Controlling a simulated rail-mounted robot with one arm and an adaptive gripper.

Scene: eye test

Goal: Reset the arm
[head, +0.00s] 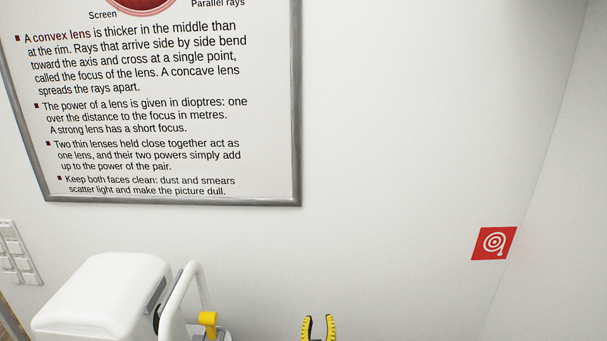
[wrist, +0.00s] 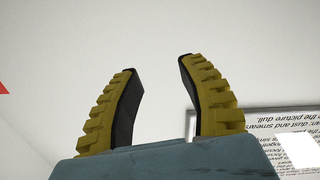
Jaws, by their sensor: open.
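My gripper (head: 318,327) shows at the bottom edge of the head view, with its yellow and black fingers pointing up. Its two fingers are apart, with nothing between them. In the wrist view my gripper (wrist: 158,75) is open and empty against a plain pale surface. The rest of my arm is below the head view and hidden.
A framed lens poster (head: 160,110) hangs on the white wall; it also shows upside down in the wrist view (wrist: 290,122). A white device (head: 105,295) with a yellow part (head: 208,320) stands lower left. A red sign (head: 494,243) is at right.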

